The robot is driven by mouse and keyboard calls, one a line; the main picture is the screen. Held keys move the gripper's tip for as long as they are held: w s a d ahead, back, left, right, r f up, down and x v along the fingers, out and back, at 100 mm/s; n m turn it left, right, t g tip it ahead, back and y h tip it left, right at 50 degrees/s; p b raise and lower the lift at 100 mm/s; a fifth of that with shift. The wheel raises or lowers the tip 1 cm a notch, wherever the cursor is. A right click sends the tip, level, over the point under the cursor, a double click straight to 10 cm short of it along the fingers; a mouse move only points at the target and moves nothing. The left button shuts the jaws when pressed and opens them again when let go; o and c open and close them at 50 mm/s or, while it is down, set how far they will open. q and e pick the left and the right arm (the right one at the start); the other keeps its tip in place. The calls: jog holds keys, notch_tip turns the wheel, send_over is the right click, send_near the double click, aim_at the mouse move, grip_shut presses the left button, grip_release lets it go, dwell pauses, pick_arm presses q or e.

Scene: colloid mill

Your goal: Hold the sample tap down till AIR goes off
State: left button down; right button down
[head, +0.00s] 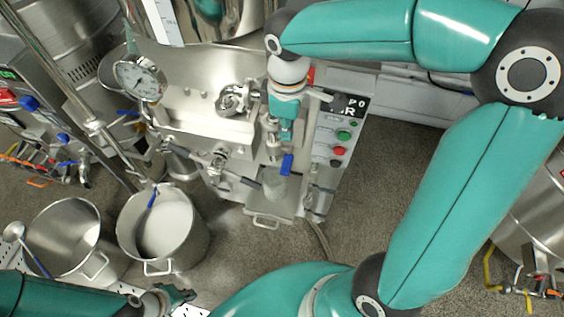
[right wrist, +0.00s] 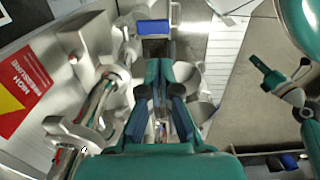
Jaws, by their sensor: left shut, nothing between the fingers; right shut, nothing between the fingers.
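The sample tap with a blue handle (head: 286,165) is on the front of the steel mill (head: 210,135). The handle also shows in the right wrist view (right wrist: 153,27), just ahead of the fingers. My right gripper (head: 286,138) is shut and empty, pointing down just above the blue handle. Whether it touches the handle I cannot tell. The black display (head: 352,105) on the control panel shows "P0" and letters ending in "R"; the start of the lower line is hard to read. My left gripper (head: 172,297) is shut and empty at the bottom edge, away from the mill.
A grey cup (head: 274,184) stands below the tap. A pressure gauge (head: 139,78) is at upper left. Green and red buttons (head: 340,151) line the panel.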

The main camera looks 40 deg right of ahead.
aim_at(284, 175)
notch_tip(284, 175, down, 13)
jog(key=shift+r, duration=0.1)
dwell(0.3)
jog(key=shift+a, duration=0.55)
jog(key=shift+d, duration=0.3)
jog(key=shift+d+f+b, duration=0.15)
jog(key=shift+f+b, duration=0.15)
jog(key=shift+b, duration=0.55)
jog(key=f+t+h+b, duration=0.1)
jog(key=b, duration=0.4)
jog(key=f+t+h+b, duration=0.1)
jog(key=b, duration=0.4)
jog(key=s+a+f+t+h+b, duration=0.1)
jog(key=f+h+b, duration=0.1)
jog(key=b, duration=0.3)
jog(key=shift+t+b, duration=0.3)
jog(key=shift+r+p, duration=0.45)
